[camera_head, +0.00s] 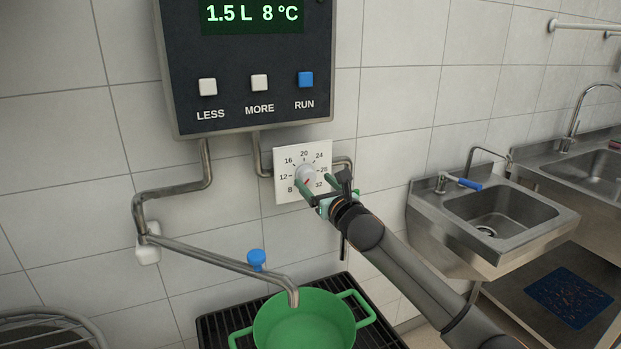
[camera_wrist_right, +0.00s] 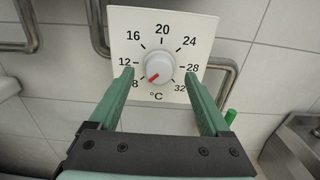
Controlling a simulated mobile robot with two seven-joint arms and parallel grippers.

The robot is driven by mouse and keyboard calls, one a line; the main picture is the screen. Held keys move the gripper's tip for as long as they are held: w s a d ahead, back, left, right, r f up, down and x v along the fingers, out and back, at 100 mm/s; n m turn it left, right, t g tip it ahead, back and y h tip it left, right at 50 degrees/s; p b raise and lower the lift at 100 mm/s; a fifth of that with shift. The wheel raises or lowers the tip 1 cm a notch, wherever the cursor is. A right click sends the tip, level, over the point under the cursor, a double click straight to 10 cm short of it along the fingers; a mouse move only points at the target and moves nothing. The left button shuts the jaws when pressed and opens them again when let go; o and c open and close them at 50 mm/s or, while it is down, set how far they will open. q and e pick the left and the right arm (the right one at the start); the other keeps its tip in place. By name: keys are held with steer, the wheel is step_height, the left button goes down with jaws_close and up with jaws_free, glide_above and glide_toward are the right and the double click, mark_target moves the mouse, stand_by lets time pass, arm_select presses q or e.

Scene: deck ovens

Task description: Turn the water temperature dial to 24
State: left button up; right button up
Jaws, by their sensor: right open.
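The water temperature dial is a round white knob (camera_head: 306,173) on a square white plate marked 8 to 32 °C. In the right wrist view the knob (camera_wrist_right: 158,67) has a red pointer aimed down-left, near the 8. My right gripper (camera_head: 317,182) is open. In the wrist view its green fingertips (camera_wrist_right: 159,73) show on either side of the knob, with a gap at each side. Whether they reach around the knob in depth I cannot tell. The control box display (camera_head: 252,13) reads 1.5 L and 8 °C. My left gripper is out of view.
Metal pipes (camera_head: 205,165) run beside the plate, close to my right gripper. Below are a spout (camera_head: 215,258), a blue knob (camera_head: 256,259) and a green pot (camera_head: 305,322) on a black grate. Sinks (camera_head: 500,213) stand at the right.

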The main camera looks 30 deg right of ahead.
mark_target(310, 177)
steer(key=shift+w, duration=1.7)
steer(key=shift+d, duration=0.1)
jaws_close()
